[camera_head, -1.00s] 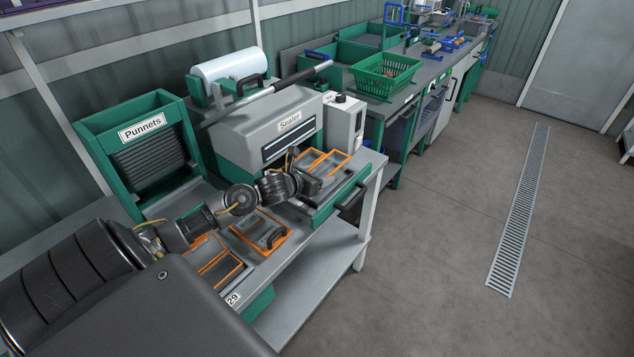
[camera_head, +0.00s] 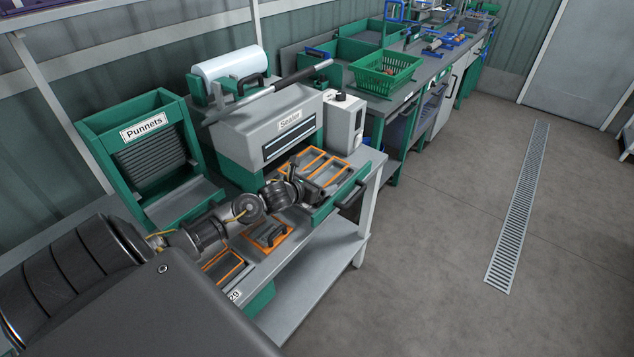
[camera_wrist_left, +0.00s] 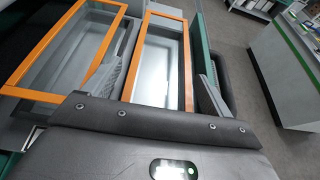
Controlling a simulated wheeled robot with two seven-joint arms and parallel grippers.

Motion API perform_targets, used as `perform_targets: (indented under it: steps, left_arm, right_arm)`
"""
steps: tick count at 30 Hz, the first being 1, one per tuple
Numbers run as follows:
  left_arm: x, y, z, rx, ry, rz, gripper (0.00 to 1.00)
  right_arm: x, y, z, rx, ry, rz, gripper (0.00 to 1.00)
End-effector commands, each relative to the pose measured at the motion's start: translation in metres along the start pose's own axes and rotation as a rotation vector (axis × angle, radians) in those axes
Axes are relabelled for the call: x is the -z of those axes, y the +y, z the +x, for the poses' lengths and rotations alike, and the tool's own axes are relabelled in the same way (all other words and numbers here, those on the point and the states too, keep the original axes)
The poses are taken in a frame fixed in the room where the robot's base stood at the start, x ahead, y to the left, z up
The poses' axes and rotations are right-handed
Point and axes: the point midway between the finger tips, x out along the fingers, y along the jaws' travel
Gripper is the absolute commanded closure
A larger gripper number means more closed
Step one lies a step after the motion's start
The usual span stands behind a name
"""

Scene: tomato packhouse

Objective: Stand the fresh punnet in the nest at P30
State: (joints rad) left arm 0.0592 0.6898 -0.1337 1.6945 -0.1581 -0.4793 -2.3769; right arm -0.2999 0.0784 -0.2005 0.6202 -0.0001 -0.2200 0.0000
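My left gripper (camera_head: 318,184) is above the pulled-out sealer drawer, over its orange-rimmed compartments (camera_head: 345,161). In the left wrist view its fingers (camera_wrist_left: 160,88) stand wide apart, near both long sides of the right orange-rimmed compartment (camera_wrist_left: 181,60). Nothing is clearly held between them, though a clear punnet would be hard to make out. A second orange-rimmed compartment (camera_wrist_left: 37,92) lies to the left. More orange-framed nests (camera_head: 222,265) are on the bench; one (camera_head: 290,229) has a dark handle-like piece. No P30 label is legible. My right gripper does not show.
The green Punnets dispenser (camera_head: 140,134) stands at the left. The grey Sealer (camera_head: 268,128) with its film roll stands behind the drawer. A green crate (camera_head: 386,75) sits on the farther bench.

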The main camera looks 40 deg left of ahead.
Motion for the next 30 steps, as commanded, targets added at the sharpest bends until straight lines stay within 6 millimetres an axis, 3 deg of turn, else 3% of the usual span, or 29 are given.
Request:
perform_targets:
  steps: [10, 24, 30]
  left_arm:
    - [-0.001, 0.001, -0.006, 0.000, 0.001, 0.002, 0.15]
    - [0.000, 0.000, -0.097, 0.001, 0.003, 0.002, 0.15]
    - [-0.002, 0.000, -0.117, 0.001, 0.001, 0.000, 0.15]
  right_arm:
    - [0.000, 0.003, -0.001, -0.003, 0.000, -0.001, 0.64]
    - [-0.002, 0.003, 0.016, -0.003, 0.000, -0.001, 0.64]
    - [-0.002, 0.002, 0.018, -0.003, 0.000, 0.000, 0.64]
